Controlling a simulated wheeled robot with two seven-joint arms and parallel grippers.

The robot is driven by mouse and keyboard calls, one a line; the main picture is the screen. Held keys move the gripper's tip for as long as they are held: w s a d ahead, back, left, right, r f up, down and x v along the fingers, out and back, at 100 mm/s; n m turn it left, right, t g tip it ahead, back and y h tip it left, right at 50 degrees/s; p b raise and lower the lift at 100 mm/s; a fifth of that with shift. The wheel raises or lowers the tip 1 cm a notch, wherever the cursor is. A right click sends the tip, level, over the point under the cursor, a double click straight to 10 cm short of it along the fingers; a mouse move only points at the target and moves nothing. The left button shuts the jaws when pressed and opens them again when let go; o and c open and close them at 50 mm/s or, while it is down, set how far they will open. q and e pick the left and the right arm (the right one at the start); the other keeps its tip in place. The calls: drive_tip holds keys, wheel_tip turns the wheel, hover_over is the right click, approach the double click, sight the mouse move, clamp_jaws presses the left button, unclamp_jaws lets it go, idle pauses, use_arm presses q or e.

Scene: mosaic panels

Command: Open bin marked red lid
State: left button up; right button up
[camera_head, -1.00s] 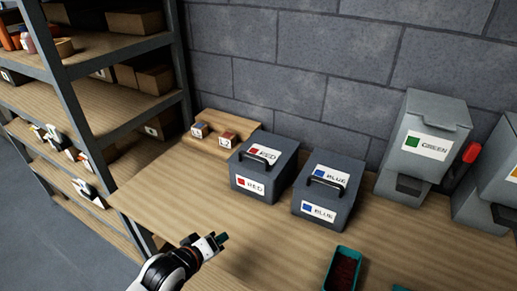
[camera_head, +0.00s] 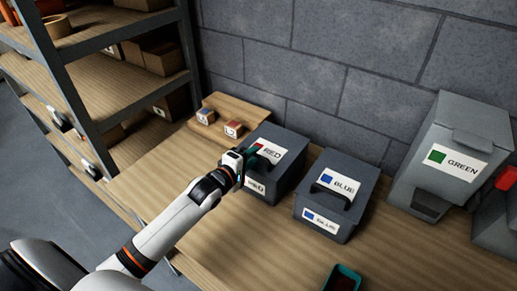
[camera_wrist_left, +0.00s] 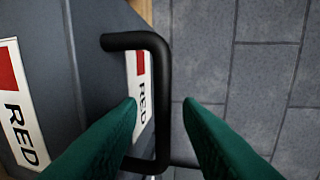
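The bin marked RED (camera_head: 292,172) is a dark grey box on the wooden table, with its lid closed. Its lid carries a RED label (camera_head: 270,150). My left gripper (camera_head: 252,155) is at the front of the lid and hides most of the handle and part of the front label in the head view. In the left wrist view the black bar handle (camera_wrist_left: 135,40) runs between the two green fingers of my left gripper (camera_wrist_left: 161,103). The fingers are apart, with visible gaps on both sides of the bar.
The bin marked BLUE (camera_head: 365,185) stands close to the right. A grey GREEN dispenser (camera_head: 440,190) stands further right. Small boxes sit on a wooden stand (camera_head: 245,108) behind. A shelf rack (camera_head: 90,95) is at the left.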

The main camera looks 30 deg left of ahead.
sight(258, 152)
use_arm(q)
drive_tip(key=x, duration=0.3)
drive_tip(key=shift+w, duration=0.25)
drive_tip(key=c, duration=0.5)
clamp_jaws()
use_arm(e)
drive_tip(key=shift+w+a+r, duration=0.15)
drive_tip(key=shift+w+r, duration=0.05)
drive_tip(key=shift+w, duration=0.35)
drive_tip(key=shift+w+a+r, duration=0.15)
drive_tip(key=shift+w+r, duration=0.05)
drive_tip(key=shift+w, duration=0.3)
